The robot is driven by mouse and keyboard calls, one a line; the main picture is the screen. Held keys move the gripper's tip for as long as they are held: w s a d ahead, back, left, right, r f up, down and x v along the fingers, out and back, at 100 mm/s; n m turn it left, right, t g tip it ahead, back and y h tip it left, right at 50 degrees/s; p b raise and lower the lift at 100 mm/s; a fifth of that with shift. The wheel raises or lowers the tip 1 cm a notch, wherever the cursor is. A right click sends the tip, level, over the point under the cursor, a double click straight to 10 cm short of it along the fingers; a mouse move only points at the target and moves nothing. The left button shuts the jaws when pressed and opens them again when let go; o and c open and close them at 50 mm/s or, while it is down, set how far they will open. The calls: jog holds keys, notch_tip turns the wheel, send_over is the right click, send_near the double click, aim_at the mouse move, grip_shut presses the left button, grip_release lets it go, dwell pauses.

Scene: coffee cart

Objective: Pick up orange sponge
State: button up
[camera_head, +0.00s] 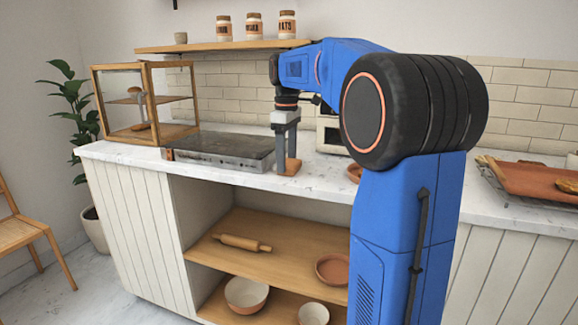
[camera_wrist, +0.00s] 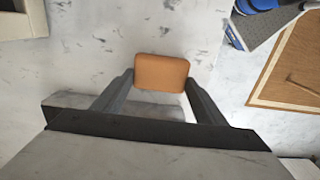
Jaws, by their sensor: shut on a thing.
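The orange sponge (camera_head: 291,167) is at the counter's front edge, just right of the dark griddle, in the head view. My gripper (camera_head: 287,150) points down and is shut on it, with one finger on each side. In the wrist view the sponge (camera_wrist: 161,71) shows as a rounded orange-brown block between the two fingertips of my gripper (camera_wrist: 159,80). I cannot tell whether its underside touches the counter.
The griddle (camera_head: 222,149) lies close left of my gripper on the white counter (camera_head: 325,178). A wood and glass display case (camera_head: 150,103) stands farther left. A pale appliance (camera_head: 328,133) stands behind my gripper. Open shelves below hold a rolling pin (camera_head: 242,243) and bowls.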

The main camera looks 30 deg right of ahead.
aim_at(287, 162)
notch_tip(287, 162, up, 10)
dwell(0.6)
jog(key=o, duration=0.3)
jog(key=shift+c, duration=1.2)
